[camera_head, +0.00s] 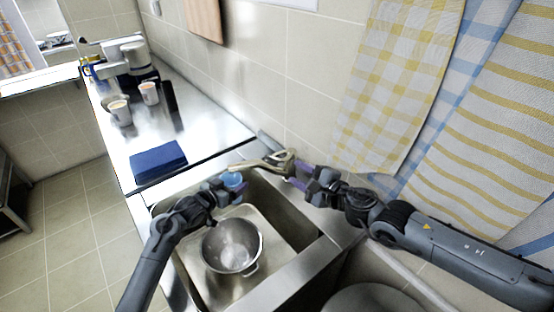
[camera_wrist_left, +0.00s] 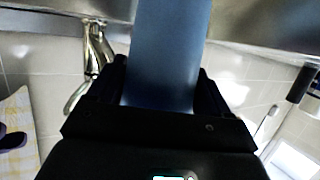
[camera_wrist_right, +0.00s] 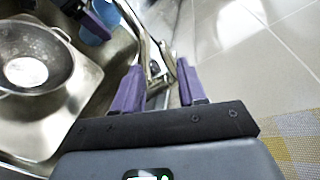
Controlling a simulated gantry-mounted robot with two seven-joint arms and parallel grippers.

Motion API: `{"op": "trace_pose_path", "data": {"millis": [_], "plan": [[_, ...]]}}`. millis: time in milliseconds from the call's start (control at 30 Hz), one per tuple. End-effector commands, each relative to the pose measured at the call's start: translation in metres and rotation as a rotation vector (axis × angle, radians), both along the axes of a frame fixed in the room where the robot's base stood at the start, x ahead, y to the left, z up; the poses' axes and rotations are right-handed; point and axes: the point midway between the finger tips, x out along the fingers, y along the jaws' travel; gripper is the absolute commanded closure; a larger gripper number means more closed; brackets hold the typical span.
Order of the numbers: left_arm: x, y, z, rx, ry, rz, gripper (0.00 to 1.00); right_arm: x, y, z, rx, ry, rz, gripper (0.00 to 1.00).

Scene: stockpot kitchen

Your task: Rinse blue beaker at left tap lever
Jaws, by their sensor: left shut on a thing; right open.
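The blue beaker (camera_head: 233,181) is held by my left gripper (camera_head: 226,188) over the sink, under the tap spout. It fills the middle of the left wrist view (camera_wrist_left: 168,55), between the two fingers. The tap (camera_head: 262,164) stands at the sink's back edge; it also shows in the left wrist view (camera_wrist_left: 92,60). My right gripper (camera_head: 302,178) is open beside the tap base and levers. In the right wrist view its purple fingers (camera_wrist_right: 158,85) are spread on either side of a metal tap part (camera_wrist_right: 168,62). I cannot tell whether they touch it. No water stream is clear.
A metal colander (camera_head: 231,247) sits in the sink basin (camera_head: 285,222) below the beaker. Checked curtains (camera_head: 395,80) hang behind my right arm.

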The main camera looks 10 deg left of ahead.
Motion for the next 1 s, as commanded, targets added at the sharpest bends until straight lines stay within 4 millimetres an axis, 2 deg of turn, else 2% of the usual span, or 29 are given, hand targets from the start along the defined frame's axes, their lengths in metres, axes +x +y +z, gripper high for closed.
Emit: {"op": "trace_pose_path", "data": {"millis": [67,200,800,1000], "plan": [[0.0,0.0,0.0,0.0,-0.001,0.0,0.51,0.004,-0.005,-0.001,-0.001,0.001,-0.01,0.59],[0.0,0.0,0.0,0.0,-0.001,0.0,0.51,0.011,-0.002,-0.004,-0.002,0.003,-0.015,0.59],[0.0,0.0,0.0,0.0,-0.001,0.0,0.51,0.061,0.056,-0.02,-0.001,0.002,-0.014,0.59],[0.0,0.0,0.001,0.0,-0.001,0.0,0.51,0.073,0.066,-0.024,-0.002,0.002,-0.015,0.59]]}}
